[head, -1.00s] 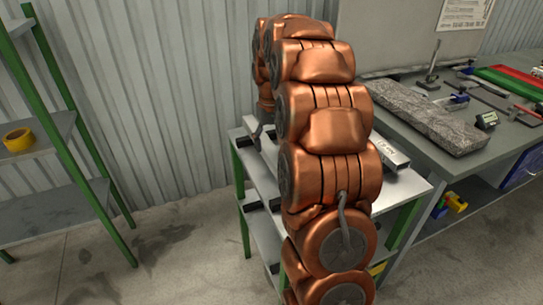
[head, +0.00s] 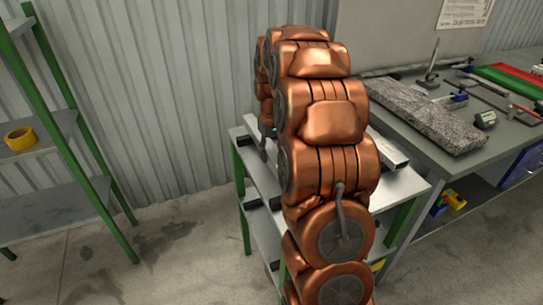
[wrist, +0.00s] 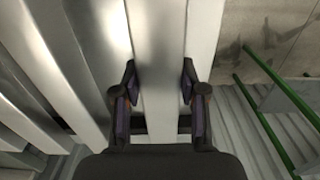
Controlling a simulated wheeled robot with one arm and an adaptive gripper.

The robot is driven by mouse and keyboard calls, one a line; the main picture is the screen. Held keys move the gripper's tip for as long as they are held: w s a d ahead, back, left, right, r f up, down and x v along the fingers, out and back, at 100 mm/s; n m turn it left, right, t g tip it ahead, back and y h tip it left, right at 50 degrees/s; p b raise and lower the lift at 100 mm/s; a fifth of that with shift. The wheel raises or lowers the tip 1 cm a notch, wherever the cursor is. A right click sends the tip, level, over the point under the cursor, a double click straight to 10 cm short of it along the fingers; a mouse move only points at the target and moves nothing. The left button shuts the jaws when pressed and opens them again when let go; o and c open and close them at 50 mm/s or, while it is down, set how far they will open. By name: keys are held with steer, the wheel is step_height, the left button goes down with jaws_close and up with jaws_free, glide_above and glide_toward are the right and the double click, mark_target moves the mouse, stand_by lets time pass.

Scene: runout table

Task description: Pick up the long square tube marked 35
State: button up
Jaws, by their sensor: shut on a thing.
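In the wrist view a long, pale grey square tube (wrist: 158,45) runs between the two dark fingers of my gripper (wrist: 158,92). The fingers, with purple inner pads, are shut on its sides. I cannot read a 35 on it in this view. In the head view my copper arm hides most of the gripper and the tubes. A tube end (head: 390,153) shows just right of the arm, over the runout table (head: 405,188); I cannot tell whether it is the held tube.
In the wrist view more metal tubes (wrist: 88,40) lie left of the held one. In the head view a bench (head: 425,120) with a granite slab (head: 420,112) and tools stands at right. A green-framed shelf (head: 50,135) stands at left, with clear floor between.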

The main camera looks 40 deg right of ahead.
jaws_close()
stand_by(0.3)
